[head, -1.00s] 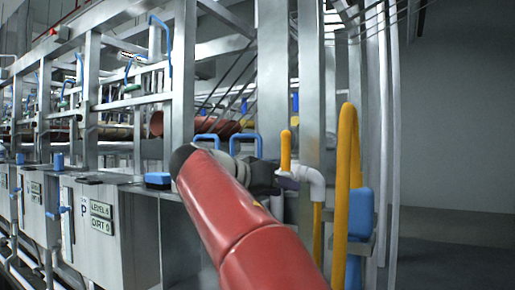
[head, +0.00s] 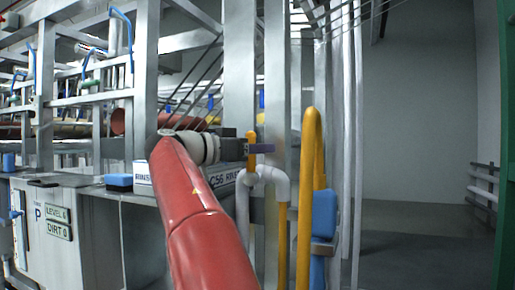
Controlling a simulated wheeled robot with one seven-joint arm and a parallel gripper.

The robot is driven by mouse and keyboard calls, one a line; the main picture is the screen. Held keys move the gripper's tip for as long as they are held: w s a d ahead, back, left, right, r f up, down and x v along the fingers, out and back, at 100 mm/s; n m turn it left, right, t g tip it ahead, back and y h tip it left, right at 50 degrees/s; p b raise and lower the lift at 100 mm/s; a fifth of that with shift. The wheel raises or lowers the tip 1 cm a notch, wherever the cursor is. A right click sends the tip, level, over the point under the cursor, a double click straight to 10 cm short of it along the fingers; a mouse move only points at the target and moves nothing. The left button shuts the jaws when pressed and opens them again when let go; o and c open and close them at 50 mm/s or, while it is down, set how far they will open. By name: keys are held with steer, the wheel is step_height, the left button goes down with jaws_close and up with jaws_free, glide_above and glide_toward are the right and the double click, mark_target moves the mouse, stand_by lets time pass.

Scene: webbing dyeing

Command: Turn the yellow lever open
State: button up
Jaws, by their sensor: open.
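The yellow lever (head: 252,162) is a short upright yellow handle in the head view, on top of a white bent pipe (head: 268,176). My gripper (head: 262,148) is at the lever's height, reaching in from the left. Its purple finger crosses in front of the lever, and yellow shows above and below it. The gripper is open. The far finger is hidden, so I cannot tell whether the lever lies between the fingers or touches them.
A tall yellow bent pipe (head: 312,150) and a blue box (head: 325,215) stand right of the lever. Metal posts (head: 274,70) rise close behind. A blue block (head: 119,182) sits on the ledge at left. Open floor (head: 415,240) lies at right.

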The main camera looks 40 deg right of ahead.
steer(key=shift+d, duration=0.15)
jaws_close()
steer(key=shift+s, duration=0.15)
stand_by(0.4)
steer(key=s+d+f+m+t+y+b, duration=0.3)
steer(key=f+m+t+y+b, duration=0.3)
steer(key=m, duration=0.5)
steer(key=shift+s+f+t+y+b, duration=0.3)
steer(key=shift+s+f+y+b, duration=0.25)
steer(key=shift+s+f+y, duration=0.5)
steer(key=shift+w, duration=0.25)
